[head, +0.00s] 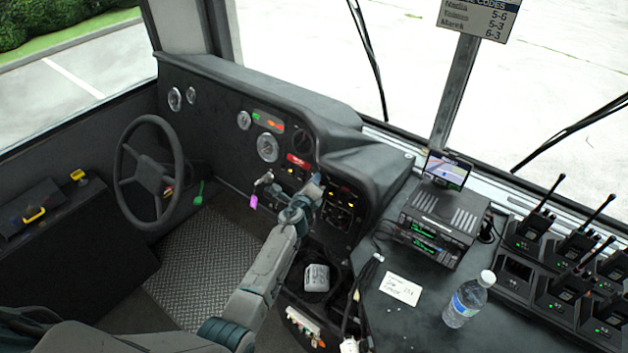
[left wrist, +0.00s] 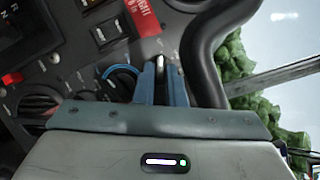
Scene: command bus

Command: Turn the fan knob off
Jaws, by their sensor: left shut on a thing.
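My left gripper (head: 318,182) reaches the lower right part of the dark dashboard panel in the head view. In the left wrist view, its two blue-grey fingers (left wrist: 164,82) are shut on a small dark knob (left wrist: 160,63) with a pale pointer mark. The fingers hide most of the knob, and I cannot read a label for it. A blue arc (left wrist: 122,70) on the panel shows just left of the fingers. In the head view the gripper covers the knob. My right gripper is not in view.
The steering wheel (head: 148,172) stands to the left. A pink tag (head: 253,202) hangs from the panel near my arm. A radio unit (head: 437,227), a water bottle (head: 468,299) and several walkie-talkies (head: 574,250) stand on the right console. A dark curved edge (left wrist: 203,55) rises close right of the fingers.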

